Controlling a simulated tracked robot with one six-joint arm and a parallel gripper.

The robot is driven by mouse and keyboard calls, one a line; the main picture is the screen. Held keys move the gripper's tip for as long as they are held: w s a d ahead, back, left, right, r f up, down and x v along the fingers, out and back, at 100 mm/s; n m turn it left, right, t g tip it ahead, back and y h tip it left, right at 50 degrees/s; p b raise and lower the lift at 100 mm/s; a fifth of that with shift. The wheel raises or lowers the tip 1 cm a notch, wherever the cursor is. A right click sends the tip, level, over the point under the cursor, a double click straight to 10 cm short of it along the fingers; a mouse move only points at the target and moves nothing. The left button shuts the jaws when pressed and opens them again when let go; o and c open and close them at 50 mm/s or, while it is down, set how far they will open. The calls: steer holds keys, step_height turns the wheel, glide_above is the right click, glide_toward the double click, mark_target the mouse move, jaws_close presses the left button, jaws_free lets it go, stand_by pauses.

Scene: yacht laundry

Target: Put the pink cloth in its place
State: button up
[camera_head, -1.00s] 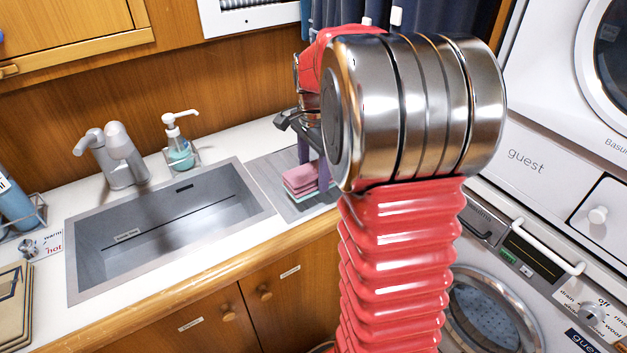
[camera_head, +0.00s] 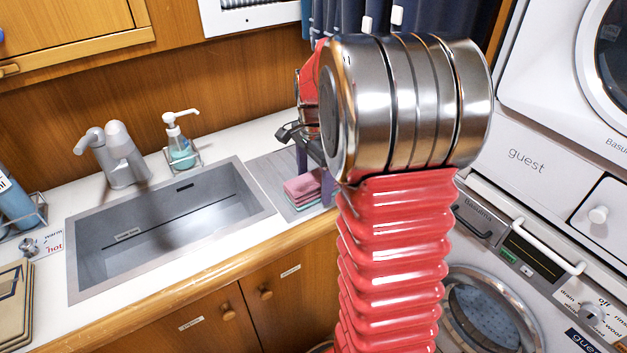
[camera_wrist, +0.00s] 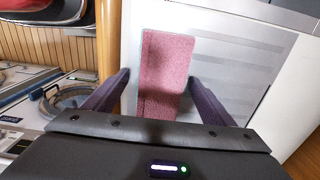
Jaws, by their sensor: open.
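The folded pink cloth (camera_head: 302,187) lies on the grey ridged drainer (camera_head: 270,178) to the right of the sink, on top of a pale teal layer. In the wrist view the pink cloth (camera_wrist: 166,72) lies between the two purple fingers of my gripper (camera_wrist: 163,82), with a thin teal edge at its left. My gripper is open, one finger on each side of the cloth with gaps between. In the head view my arm hides most of the gripper and the drainer's right part.
The empty steel sink (camera_head: 170,222) is left of the drainer, with a tap (camera_head: 118,155) and soap dispenser (camera_head: 179,142) behind it. Washing machines (camera_head: 540,230) stand on the right. Dark blue hanging cloths (camera_head: 350,18) are behind my arm. The wooden counter edge (camera_head: 200,254) runs in front.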

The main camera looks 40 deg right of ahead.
mark_target(312, 181)
step_height(312, 181, up, 12)
stand_by(0.8)
steer(key=shift+r, duration=0.1)
stand_by(0.3)
steer(key=s+a+r+n+t, duration=0.1)
steer(key=s+a+n, duration=0.35)
steer(key=a, duration=0.25)
steer(key=s+a+r+n+t, duration=0.1)
steer(key=s+a+n+t, duration=0.15)
steer(key=a+n, duration=0.35)
steer(key=s+a+f+n+t, duration=0.2)
steer(key=s+a+f+n, duration=0.2)
steer(key=s+a+n, duration=0.4)
steer(key=shift+s+a+f, duration=0.15)
steer(key=shift+s+a, duration=0.7)
steer(key=shift+s, duration=0.15)
